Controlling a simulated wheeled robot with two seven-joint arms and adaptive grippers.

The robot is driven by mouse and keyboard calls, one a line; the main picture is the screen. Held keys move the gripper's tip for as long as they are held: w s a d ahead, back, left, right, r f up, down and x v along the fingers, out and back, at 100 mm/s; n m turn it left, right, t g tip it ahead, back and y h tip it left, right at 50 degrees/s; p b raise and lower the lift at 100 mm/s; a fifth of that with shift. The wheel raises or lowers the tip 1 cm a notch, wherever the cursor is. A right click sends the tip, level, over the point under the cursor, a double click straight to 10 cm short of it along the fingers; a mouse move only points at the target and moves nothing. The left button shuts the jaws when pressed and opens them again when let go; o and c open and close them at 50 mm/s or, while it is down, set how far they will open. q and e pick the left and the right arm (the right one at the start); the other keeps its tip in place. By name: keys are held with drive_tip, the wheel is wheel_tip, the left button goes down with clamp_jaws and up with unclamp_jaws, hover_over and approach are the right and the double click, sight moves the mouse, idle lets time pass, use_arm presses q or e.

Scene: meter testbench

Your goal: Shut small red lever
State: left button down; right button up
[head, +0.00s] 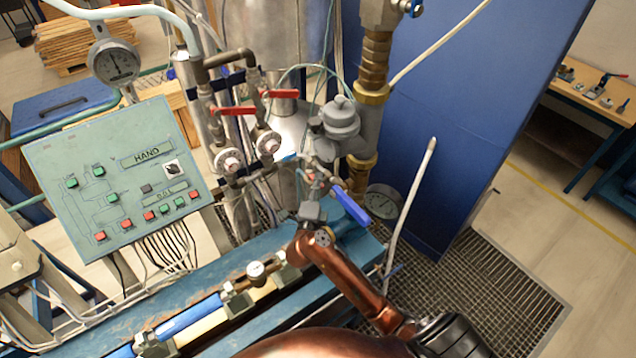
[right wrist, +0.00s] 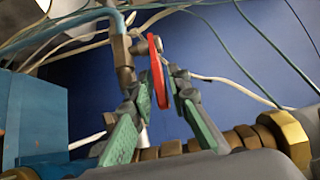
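The small red lever (right wrist: 158,78) stands close in the right wrist view, a thin red handle on a brass fitting (right wrist: 124,60). My right gripper (right wrist: 162,98) has its two green-padded fingers apart, one on each side of the lever. I see gaps between the pads and the lever. In the head view my right gripper (head: 312,197) is among the small pipes at the centre, left of the blue lever (head: 352,206). There the small lever is mostly hidden; only a bit of red shows. My left gripper is not in view.
A green control panel (head: 112,180) stands left. Brass fittings (head: 374,60) and a grey valve body (head: 341,118) rise close behind the gripper. Thin hoses and cables run around it.

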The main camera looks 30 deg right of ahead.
clamp_jaws()
